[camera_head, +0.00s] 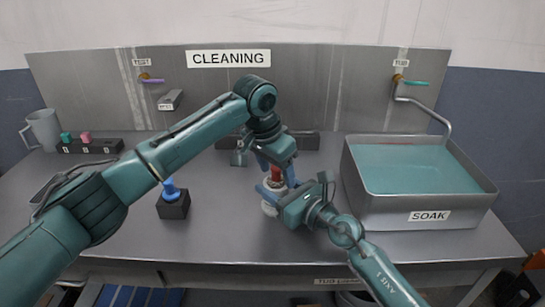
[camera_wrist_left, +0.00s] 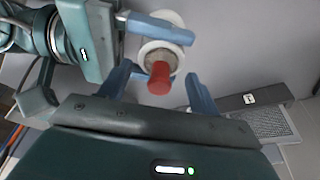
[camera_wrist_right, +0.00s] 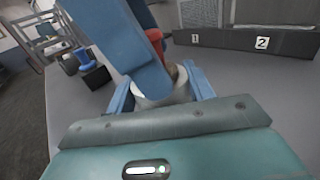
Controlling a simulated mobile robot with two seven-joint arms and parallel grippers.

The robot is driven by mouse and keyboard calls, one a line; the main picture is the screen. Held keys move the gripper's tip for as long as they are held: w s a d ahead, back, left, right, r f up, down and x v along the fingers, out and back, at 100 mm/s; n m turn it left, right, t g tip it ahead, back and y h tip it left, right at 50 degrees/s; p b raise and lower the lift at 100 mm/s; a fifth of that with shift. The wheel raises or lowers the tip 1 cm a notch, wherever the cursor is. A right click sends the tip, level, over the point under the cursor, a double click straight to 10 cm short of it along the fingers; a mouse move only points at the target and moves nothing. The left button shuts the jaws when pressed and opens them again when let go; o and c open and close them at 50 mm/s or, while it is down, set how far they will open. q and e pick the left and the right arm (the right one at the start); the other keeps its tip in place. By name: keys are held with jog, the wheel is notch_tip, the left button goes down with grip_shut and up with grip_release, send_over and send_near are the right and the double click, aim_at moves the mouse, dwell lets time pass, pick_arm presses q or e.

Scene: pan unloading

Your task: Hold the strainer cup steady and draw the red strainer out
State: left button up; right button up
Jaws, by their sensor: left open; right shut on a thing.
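The red strainer (camera_head: 276,174) stands upright in the white strainer cup (camera_head: 268,210) near the front middle of the counter. My right gripper (camera_head: 273,197) is shut on the cup, its blue fingers on both sides of it in the right wrist view (camera_wrist_right: 160,95). My left gripper (camera_wrist_left: 158,88) is open and comes down from above. In the left wrist view its fingers are spread on either side of the strainer's red handle (camera_wrist_left: 160,78), with gaps visible. In the right wrist view a left finger hides part of the strainer.
A metal SOAK tub (camera_head: 440,205) with water stands at right. A black block (camera_head: 173,207) with a blue-topped piece is left of the cup. A numbered rack (camera_head: 90,146) and a pitcher (camera_head: 44,128) are at far left. Another numbered rack (camera_wrist_right: 240,40) is behind the cup.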

pick_arm(q)
jog(key=shift+f, duration=0.25)
jog(key=shift+c, duration=0.5)
jog(key=c, duration=1)
